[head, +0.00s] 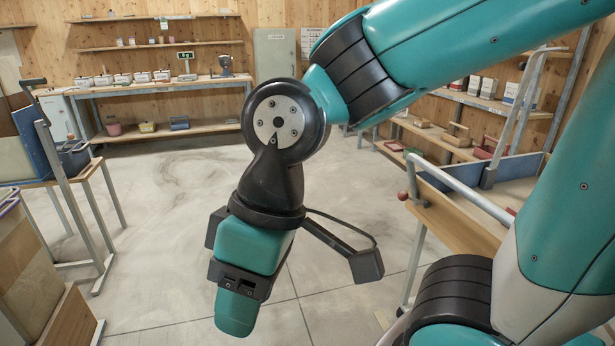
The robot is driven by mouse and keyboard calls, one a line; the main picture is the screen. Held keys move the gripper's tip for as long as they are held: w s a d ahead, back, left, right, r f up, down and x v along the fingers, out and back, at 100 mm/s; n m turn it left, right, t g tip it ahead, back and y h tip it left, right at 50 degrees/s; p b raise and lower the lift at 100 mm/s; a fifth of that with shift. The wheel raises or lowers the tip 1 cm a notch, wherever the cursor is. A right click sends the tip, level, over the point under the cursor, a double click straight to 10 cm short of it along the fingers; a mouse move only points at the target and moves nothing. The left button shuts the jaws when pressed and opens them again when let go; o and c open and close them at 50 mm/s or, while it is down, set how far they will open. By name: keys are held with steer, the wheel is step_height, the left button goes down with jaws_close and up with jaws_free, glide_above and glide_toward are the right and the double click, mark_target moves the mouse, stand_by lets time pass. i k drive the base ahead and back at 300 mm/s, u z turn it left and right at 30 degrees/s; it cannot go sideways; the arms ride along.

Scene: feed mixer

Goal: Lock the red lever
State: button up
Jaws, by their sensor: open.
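My gripper (237,300) hangs from my teal and black arm in the middle of the head view, pointing down over the bare floor. It is open, and I see nothing held in it. Its jaws show mostly from behind, so the space between them is hidden. No whole red lever is clearly visible. A small dark red knob (402,196) shows at the left end of the wooden bench on the right, apart from my gripper and to its right. I cannot tell whether it belongs to the lever. My arm hides part of that bench.
The wooden bench (455,222) on the right carries a grey rail (464,190) and a blue panel. A wooden table (62,182) with an upright metal frame stands at left. Shelves with boxes line the back wall. The concrete floor (170,215) between is clear.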

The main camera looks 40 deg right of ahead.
mark_target(402, 195)
steer(key=z, duration=1.55)
steer(key=k, duration=0.55)
steer(key=z, duration=0.45)
steer(key=i, duration=1.15)
steer(key=u, duration=0.5)
